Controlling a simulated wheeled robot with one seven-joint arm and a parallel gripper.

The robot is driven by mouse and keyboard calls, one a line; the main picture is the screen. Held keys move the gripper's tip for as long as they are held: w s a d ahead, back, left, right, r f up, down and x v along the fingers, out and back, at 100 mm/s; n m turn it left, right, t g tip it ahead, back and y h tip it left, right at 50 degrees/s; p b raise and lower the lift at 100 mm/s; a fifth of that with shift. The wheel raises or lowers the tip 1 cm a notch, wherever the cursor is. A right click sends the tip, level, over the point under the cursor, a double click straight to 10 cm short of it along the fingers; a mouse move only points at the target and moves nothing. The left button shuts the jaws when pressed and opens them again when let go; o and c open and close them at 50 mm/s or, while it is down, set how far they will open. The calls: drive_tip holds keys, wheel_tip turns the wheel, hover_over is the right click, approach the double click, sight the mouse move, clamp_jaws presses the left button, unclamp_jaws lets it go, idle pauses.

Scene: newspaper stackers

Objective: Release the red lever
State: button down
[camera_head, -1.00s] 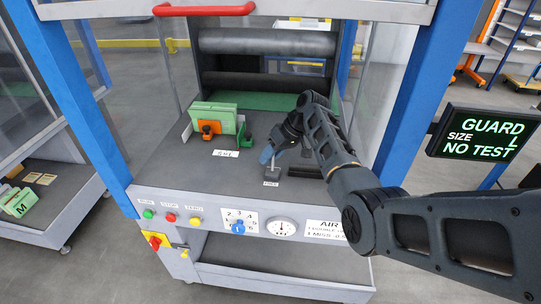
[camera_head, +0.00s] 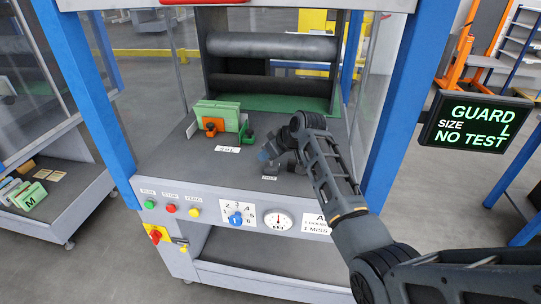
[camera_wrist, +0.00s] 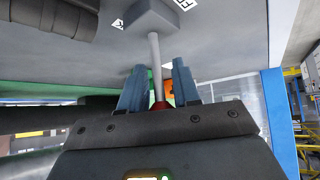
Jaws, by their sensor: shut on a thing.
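The red lever shows in the wrist view as a pale shaft (camera_wrist: 155,62) rising from a grey block (camera_wrist: 153,17), with a red knob (camera_wrist: 162,106) at its end. My gripper (camera_wrist: 160,85) has its two blue fingers on either side of the lever, shut on it near the knob. In the head view my gripper (camera_head: 268,153) is over the machine's grey deck, at the front and right of the green blocks. There the lever is hidden or too small to make out.
Green blocks (camera_head: 216,112) with an orange clamp (camera_head: 212,127) stand on the deck to the left. The front panel (camera_head: 245,197) carries buttons, a blue dial (camera_head: 236,218) and a gauge (camera_head: 278,221). Blue posts flank the deck; a display (camera_head: 475,123) hangs at right.

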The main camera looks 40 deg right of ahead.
drive_tip(key=t+h+b, duration=0.1)
drive_tip(key=s+a+n+t+h+b, duration=0.1)
drive_tip(key=t+h+b, duration=0.1)
drive_tip(key=b, duration=0.1)
drive_tip(key=shift+s+a+f+n, duration=0.2)
drive_tip(key=shift+a+f+n, duration=0.05)
drive_tip(key=shift+a+n, duration=0.15)
drive_tip(key=shift+t, duration=0.3)
drive_tip(key=c, duration=0.9)
unclamp_jaws()
drive_tip(key=shift+r, duration=0.1)
drive_tip(key=v, duration=0.7)
drive_tip(key=shift+s+a, duration=0.15)
drive_tip(key=shift+s, duration=0.2)
drive_tip(key=shift+r, duration=0.1)
